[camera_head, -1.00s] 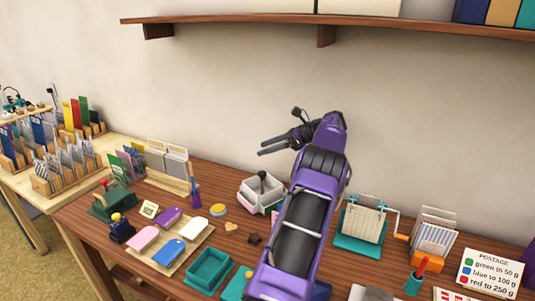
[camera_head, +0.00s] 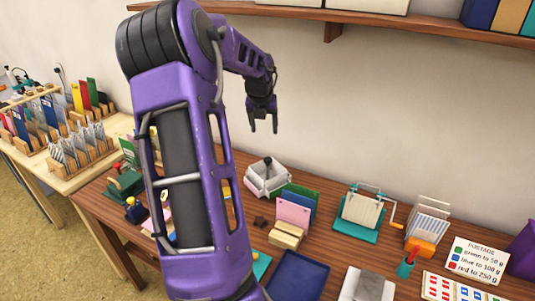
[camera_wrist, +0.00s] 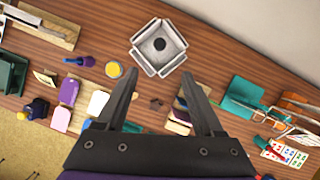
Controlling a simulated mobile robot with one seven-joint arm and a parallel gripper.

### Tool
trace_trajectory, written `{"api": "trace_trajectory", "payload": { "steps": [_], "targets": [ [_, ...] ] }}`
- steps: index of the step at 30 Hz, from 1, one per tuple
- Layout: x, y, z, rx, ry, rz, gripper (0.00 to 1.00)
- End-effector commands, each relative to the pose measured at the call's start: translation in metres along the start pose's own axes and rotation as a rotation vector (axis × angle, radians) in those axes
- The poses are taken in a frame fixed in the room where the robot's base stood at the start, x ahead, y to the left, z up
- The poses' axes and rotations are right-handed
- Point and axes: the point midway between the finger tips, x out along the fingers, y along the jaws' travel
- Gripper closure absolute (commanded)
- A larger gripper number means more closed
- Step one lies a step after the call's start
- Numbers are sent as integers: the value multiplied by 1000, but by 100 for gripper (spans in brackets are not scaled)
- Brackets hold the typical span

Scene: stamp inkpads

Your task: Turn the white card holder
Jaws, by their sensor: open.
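The white card holder (camera_head: 260,184) is a low, open, four-sided white piece with a dark knob upright in its middle. It stands at the back of the brown table, against the wall side. In the wrist view the holder (camera_wrist: 146,38) shows from above at the top centre, turned diagonally, with the dark round knob (camera_wrist: 160,44) in its middle. My gripper (camera_head: 264,126) hangs above the holder with its fingers pointing down, open and empty. In the wrist view my gripper (camera_wrist: 159,82) has its fingertips spread apart, below the holder in the picture. No contact shows.
Green and pink cards in a wooden rack (camera_head: 286,235) stand just right of the holder. A teal stand with an orange crank (camera_head: 362,212) is farther right. A wall shelf (camera_head: 400,25) runs above. A yellow round tin (camera_wrist: 114,69) lies left of the holder.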

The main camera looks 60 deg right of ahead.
Motion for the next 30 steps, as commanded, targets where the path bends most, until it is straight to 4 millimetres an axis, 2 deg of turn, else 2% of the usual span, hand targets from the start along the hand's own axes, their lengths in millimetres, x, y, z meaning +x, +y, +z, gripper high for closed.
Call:
{"api": "trace_trajectory", "payload": {
  "steps": [5, 21, 25, 30],
  "targets": [
    [19, -2, -1, 7, 0, -4, 31],
    [134, -1, -1, 6, 2, -2, 31],
    [154, -1, -1, 5, 1, -1, 31],
    [170, 0, -1, 3, 1, -1, 31]
  ]
}}
